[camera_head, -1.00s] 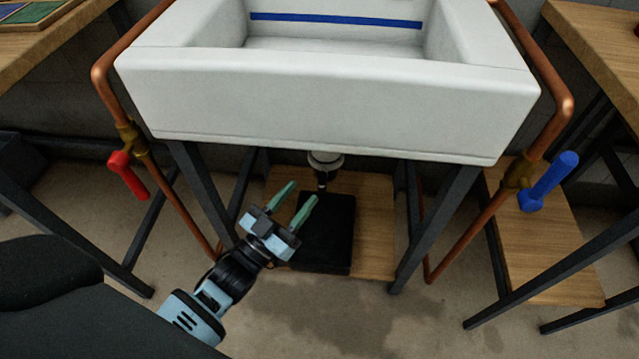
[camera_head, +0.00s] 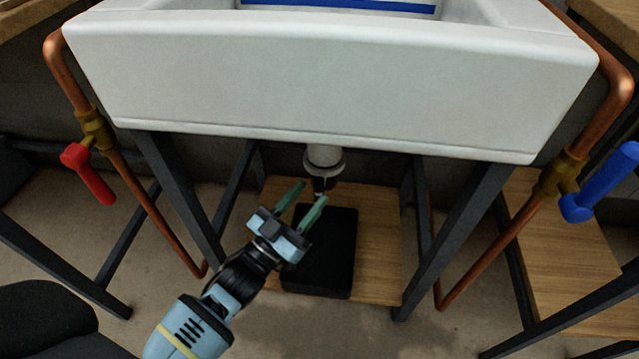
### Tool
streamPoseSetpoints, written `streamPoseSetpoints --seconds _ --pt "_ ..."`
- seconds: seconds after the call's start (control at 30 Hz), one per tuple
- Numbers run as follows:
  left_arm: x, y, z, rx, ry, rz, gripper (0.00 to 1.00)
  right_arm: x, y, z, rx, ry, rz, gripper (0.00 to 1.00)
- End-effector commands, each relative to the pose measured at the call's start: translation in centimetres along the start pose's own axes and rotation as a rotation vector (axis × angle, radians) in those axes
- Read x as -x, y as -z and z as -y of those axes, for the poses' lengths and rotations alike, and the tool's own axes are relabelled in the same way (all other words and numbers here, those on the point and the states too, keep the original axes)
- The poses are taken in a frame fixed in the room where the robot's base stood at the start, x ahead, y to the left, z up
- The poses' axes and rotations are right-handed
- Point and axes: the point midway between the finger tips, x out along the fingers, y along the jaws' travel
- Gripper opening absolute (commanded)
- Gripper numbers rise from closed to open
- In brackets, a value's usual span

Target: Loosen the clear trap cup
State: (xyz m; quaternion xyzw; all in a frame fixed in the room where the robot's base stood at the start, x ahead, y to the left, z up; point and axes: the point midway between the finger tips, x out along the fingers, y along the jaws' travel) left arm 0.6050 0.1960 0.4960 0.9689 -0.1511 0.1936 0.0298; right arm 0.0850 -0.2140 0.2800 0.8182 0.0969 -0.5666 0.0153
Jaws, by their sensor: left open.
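The white drain fitting (camera_head: 324,156) hangs under the middle of the sink. The trap cup (camera_head: 325,172) shows just below its collar, small and dim, and its lower part is partly hidden behind a finger. My left gripper (camera_head: 312,192) reaches up from the lower left under the sink. Its two green fingers are apart and nothing shows between them. The fingertips are close to the bottom of the trap in the picture; I cannot tell whether they touch it. My right gripper is not in view.
A black tray (camera_head: 330,265) lies on the wooden shelf (camera_head: 378,240) below the trap. The white sink (camera_head: 330,90) is overhead. Dark legs and copper pipes with a red valve handle (camera_head: 88,173) and a blue one (camera_head: 602,183) flank the space.

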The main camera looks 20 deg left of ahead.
Motion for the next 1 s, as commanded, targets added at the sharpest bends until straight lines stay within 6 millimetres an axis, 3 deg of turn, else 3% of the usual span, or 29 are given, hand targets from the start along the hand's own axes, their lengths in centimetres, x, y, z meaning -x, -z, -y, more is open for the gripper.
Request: streamPoseSetpoints --seconds 0.3,0.67,1.0 --pt "-3.7 -0.1 0.0 0.001 0.000 0.000 0.41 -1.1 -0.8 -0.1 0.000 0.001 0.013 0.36" --pt "-4.2 -0.1 0.0 0.001 0.000 0.002 0.41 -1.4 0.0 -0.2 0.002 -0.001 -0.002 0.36" --pt "-4.2 -0.1 0.0 0.001 0.000 0.002 0.00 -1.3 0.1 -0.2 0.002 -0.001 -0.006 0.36"
